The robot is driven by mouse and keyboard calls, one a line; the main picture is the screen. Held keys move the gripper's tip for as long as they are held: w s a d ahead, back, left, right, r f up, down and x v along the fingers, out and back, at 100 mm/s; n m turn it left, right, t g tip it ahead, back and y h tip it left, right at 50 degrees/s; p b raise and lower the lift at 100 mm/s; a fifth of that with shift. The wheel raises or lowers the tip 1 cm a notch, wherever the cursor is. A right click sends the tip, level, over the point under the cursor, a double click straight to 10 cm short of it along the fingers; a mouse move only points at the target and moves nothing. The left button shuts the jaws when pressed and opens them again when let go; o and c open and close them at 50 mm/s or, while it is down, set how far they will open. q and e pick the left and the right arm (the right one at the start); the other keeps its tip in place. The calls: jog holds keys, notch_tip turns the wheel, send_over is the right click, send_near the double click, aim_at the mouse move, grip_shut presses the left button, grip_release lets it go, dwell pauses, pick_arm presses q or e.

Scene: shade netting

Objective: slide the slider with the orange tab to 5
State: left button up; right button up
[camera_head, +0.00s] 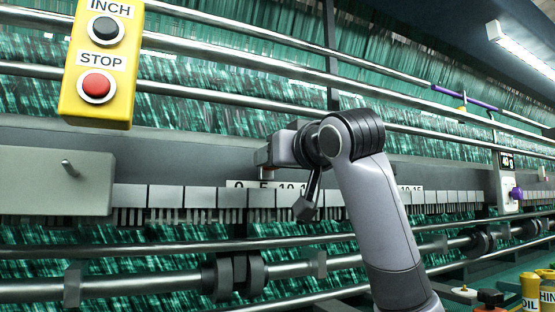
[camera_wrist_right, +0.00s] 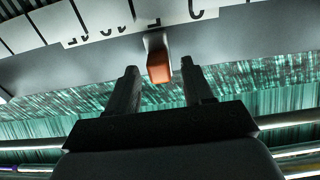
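The slider's orange tab (camera_wrist_right: 159,68) hangs on a short grey stem below the rail in the right wrist view. My right gripper (camera_wrist_right: 158,72) is open, with one finger on each side of the tab and a visible gap to both. The number scale (camera_wrist_right: 140,25) appears upside down, and the stem is near its 5 mark. In the head view, my right gripper (camera_head: 268,157) is in front of the rail above the scale (camera_head: 264,184), around 5. The orange tab cannot be made out there. My left gripper is not in view.
A yellow box (camera_head: 101,60) with INCH and STOP buttons hangs at upper left. A grey box (camera_head: 55,180) is below it. A panel with a purple knob (camera_head: 515,193) is at right. Metal bars cross the green netting. Yellow containers (camera_head: 531,290) stand at lower right.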

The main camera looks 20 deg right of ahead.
jog(key=s+b, duration=0.2)
jog(key=s, duration=0.5)
jog(key=shift+d, duration=0.1)
dwell(0.5)
